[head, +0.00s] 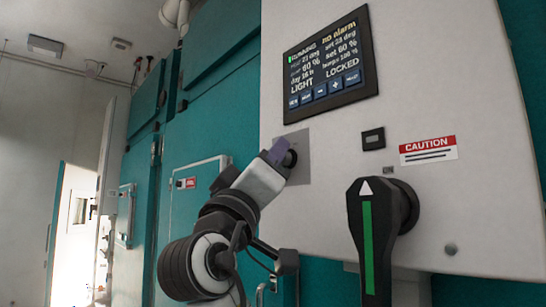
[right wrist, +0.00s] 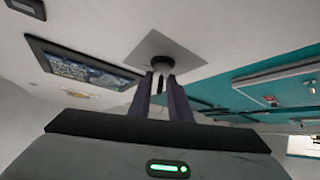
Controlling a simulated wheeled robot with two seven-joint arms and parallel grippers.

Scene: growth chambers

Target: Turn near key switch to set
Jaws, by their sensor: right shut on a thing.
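The near key switch (head: 291,158) sits on a square grey plate (head: 301,141) on the white control panel, below the screen. My right gripper (head: 279,151) comes from the lower left and is shut on the key switch. In the right wrist view, the two purple-grey fingers (right wrist: 165,88) close around the key switch (right wrist: 162,65) in front of the plate (right wrist: 158,45). The fingers hide much of the key, so I cannot read its angle or any marks. The screen (head: 331,66) shows "LOCKED" and "no alarm". My left gripper is not in view.
A large black handle (head: 368,240) with a green stripe sticks out at the lower right of the panel. A small black switch (head: 373,139) and a red-and-white caution label (head: 428,150) are above it. Teal chamber doors (head: 210,115) line the left.

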